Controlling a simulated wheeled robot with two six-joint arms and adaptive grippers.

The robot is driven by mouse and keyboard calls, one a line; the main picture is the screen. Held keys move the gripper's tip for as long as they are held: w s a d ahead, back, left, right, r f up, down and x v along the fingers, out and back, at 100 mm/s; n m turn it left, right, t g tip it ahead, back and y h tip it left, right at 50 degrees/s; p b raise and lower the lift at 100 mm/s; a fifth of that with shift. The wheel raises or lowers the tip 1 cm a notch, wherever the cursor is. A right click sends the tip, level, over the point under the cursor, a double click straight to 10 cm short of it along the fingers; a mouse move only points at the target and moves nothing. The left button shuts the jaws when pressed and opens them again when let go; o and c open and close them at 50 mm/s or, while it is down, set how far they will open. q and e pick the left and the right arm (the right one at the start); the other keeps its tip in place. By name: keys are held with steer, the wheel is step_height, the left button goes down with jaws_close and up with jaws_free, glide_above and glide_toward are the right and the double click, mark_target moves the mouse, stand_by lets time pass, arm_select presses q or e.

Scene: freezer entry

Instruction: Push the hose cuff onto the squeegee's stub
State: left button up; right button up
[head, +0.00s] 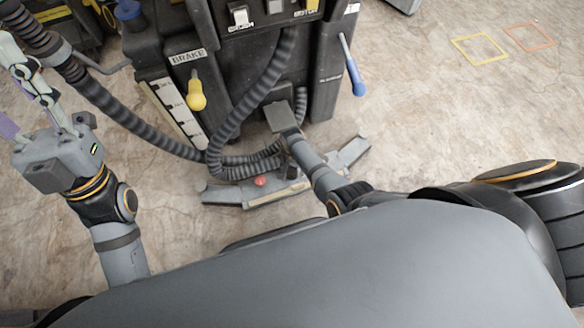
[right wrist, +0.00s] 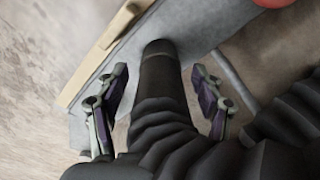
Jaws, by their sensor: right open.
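The squeegee (head: 290,188) lies on the floor in front of the machine, a long grey bar with a red knob. In the right wrist view its grey body and beige strip (right wrist: 100,55) cross the top. The dark hose cuff (right wrist: 158,70) ends over the squeegee body, with the ribbed hose (right wrist: 150,135) behind it. The stub is hidden, so I cannot tell how far the cuff sits on it. My right gripper (right wrist: 160,95) is open, one finger on each side of the cuff. My left gripper (head: 12,85) is spread open and empty at the left edge.
The dark machine (head: 160,70) stands behind the squeegee, with a yellow handle (head: 196,92) under a BRAKE label and a blue handle (head: 353,72). A thick ribbed hose (head: 110,115) loops from the upper left. The floor at right is free, with yellow (head: 458,43) and orange marked squares.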

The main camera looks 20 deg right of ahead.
step_height(320, 180, up, 11)
steer(key=p, duration=0.7)
stand_by(0.5)
